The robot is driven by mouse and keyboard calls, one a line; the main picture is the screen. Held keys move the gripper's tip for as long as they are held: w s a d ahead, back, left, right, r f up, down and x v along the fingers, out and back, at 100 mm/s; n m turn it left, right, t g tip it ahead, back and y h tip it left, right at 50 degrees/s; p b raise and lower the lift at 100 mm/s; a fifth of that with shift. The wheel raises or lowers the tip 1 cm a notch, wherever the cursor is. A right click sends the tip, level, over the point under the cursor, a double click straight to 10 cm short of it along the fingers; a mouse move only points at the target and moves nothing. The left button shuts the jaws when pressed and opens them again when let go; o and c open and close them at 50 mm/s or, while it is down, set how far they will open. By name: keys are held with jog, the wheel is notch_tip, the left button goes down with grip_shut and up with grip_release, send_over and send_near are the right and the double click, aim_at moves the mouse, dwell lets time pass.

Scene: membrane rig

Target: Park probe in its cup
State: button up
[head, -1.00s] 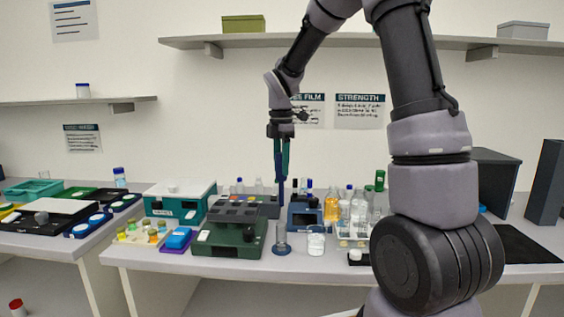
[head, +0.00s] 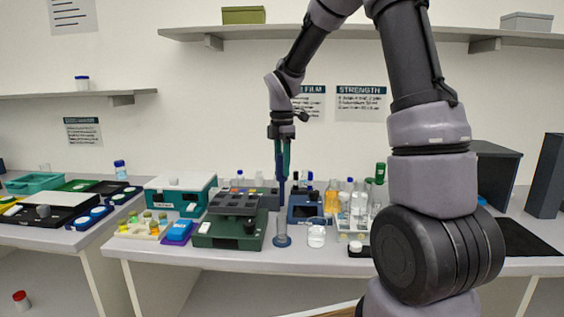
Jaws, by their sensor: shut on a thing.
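My gripper (head: 282,168) points straight down over the middle bench, its two teal fingers shut on a slim dark blue probe (head: 281,190). The probe hangs upright. A small clear cup (head: 282,232) with a blue base stands on the bench near the front edge, directly below the probe in the picture. The probe's lower end shows just above the cup's rim or at it. I cannot tell whether the tip is inside the cup.
A dark green device (head: 230,230) stands close left of the cup, and a clear beaker (head: 316,236) close right. A blue instrument (head: 305,209) and several bottles stand behind. A teal-and-white box (head: 180,194) is further left. My arm hides part of the right bench.

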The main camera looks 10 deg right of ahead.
aim_at(282, 205)
jog(key=shift+f, duration=6.05)
jog(key=o, duration=1.2)
notch_tip(282, 205, up, 11)
jog(key=shift+f, duration=0.2)
jog(key=shift+r, duration=0.1)
